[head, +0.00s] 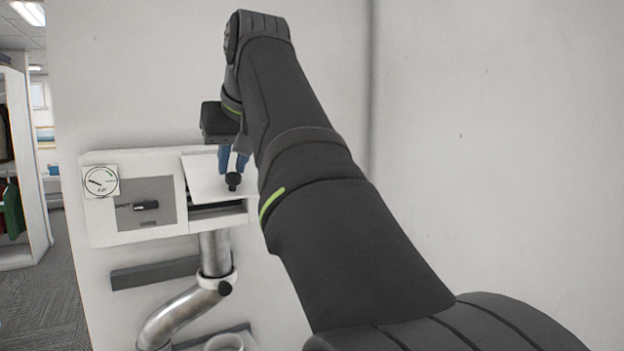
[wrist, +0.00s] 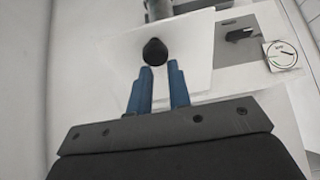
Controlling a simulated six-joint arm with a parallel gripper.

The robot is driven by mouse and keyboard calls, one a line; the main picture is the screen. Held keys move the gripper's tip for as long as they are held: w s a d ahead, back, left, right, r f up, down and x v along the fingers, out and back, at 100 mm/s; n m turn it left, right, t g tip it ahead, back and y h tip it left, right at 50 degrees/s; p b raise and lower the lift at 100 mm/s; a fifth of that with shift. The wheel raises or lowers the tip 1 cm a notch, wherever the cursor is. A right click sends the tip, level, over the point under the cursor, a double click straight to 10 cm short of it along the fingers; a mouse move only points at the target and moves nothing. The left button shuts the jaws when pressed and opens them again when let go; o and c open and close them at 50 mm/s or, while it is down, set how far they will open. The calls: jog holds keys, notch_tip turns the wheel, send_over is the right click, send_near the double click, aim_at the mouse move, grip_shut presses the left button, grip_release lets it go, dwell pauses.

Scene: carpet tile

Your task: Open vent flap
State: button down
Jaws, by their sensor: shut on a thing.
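The vent flap (head: 207,172) is a white panel on the right part of a white wall box. It stands tilted out, with a dark gap (head: 215,211) below it. A black knob (head: 233,181) sticks out from the flap. My gripper (head: 233,162) has blue fingers and is shut on the knob. In the wrist view the flap (wrist: 192,55) lies beyond the fingers (wrist: 161,68), and the knob (wrist: 155,50) is at their tips. The exact contact is partly hidden. My arm hides the flap's right edge in the head view.
The box (head: 130,226) carries a round gauge (head: 101,181) and a grey panel with a black latch (head: 146,205). A metal pipe (head: 214,256) runs down beneath it. A shelf (head: 22,150) stands far left. The wall at right is bare.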

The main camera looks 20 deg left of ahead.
jog(key=c, duration=1.2)
grip_release()
jog(key=shift+r, duration=0.1)
jog(key=v, duration=1.2)
jog(key=shift+c, duration=0.2)
